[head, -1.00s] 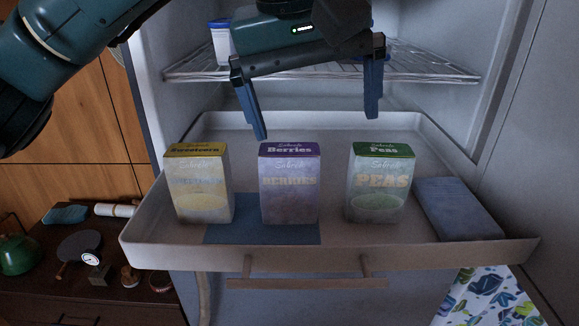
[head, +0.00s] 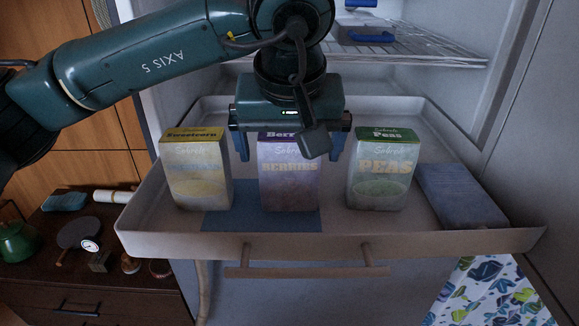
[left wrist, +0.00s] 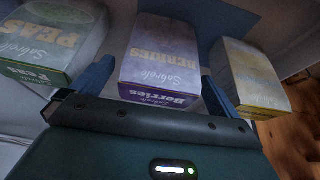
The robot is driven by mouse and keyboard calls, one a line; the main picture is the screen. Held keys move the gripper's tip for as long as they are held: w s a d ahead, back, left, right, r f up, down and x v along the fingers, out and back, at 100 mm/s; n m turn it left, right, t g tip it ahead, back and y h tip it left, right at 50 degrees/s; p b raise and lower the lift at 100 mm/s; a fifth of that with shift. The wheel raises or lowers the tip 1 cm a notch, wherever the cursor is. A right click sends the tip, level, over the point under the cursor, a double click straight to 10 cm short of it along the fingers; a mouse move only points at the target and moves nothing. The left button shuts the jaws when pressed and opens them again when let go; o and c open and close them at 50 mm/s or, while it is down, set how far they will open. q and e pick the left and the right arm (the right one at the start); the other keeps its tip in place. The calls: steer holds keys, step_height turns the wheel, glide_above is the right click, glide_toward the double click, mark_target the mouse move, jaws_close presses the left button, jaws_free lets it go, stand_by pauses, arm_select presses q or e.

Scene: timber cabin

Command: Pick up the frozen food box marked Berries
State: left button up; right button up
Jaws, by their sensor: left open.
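The Berries box (head: 289,187), frosted with a purple top, stands upright in the middle of the pulled-out freezer drawer (head: 300,244). My left gripper (head: 289,150) is open above and behind it, partly covering its top in the head view. In the left wrist view the Berries box (left wrist: 162,60) lies between the two blue fingers of the left gripper (left wrist: 158,88), its purple top edge nearest the palm. I cannot tell whether the fingers touch it. My right gripper is not in view.
The yellow Sweetcorn box (head: 197,175) stands to the left and the green Peas box (head: 382,175) to the right, both close to the gripper. A blue flat pack (head: 460,196) lies at the drawer's right. A wire shelf (head: 420,50) is above and behind.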

arm_select(q)
steer(key=shift+x, duration=1)
steer(key=shift+r, duration=0.1)
steer(key=c, duration=1.2)
